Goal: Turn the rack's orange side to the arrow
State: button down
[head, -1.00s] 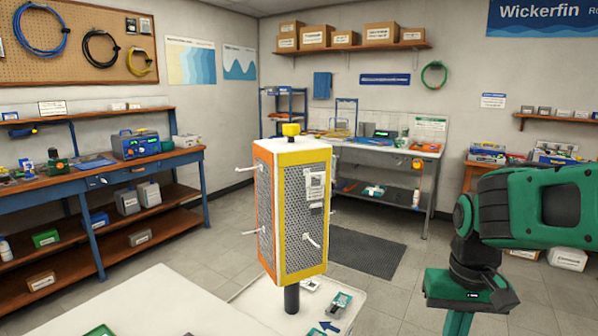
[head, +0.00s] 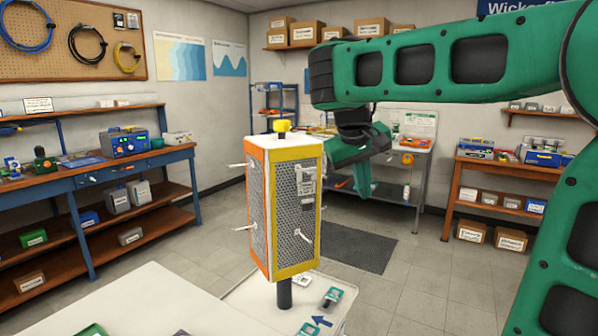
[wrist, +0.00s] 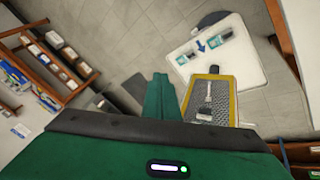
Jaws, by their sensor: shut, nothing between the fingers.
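The rack is an upright, four-sided mesh tower on a dark post, with a yellow knob (head: 282,125) on top. Its orange side (head: 258,210) faces front-left in the head view; its yellow side (head: 296,205) faces front-right. The blue arrow (head: 321,321) lies on the white surface below the yellow side and points toward the post. It also shows in the wrist view (wrist: 201,45). My gripper (head: 362,190) is shut and empty, to the right of the rack near its upper half. In the wrist view its fingers (wrist: 158,92) are left of the yellow-framed side (wrist: 228,84); contact cannot be told.
White hooks (head: 243,228) stick out from the rack's sides. Small devices (head: 333,297) lie on the white surface (head: 250,292) by the post. A white table (head: 140,300) is at front left. Benches stand along the walls, with open floor (head: 410,270) to the right.

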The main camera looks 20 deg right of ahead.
jog(key=w+a+r+n+t, duration=0.1)
jog(key=w+a+r, duration=0.35)
jog(key=a, duration=0.45)
jog(key=w+a+r+n+t, duration=0.1)
jog(key=w+a+r, duration=0.35)
jog(key=a, duration=0.45)
jog(key=w+d+f, duration=0.3)
jog(key=d+f, duration=0.4)
jog(key=d, duration=0.1)
jog(key=shift+w+h, duration=0.2)
jog(key=shift+h, duration=0.1)
jog(key=shift+d+n+t, duration=0.1)
jog(key=shift+n+t, duration=0.2)
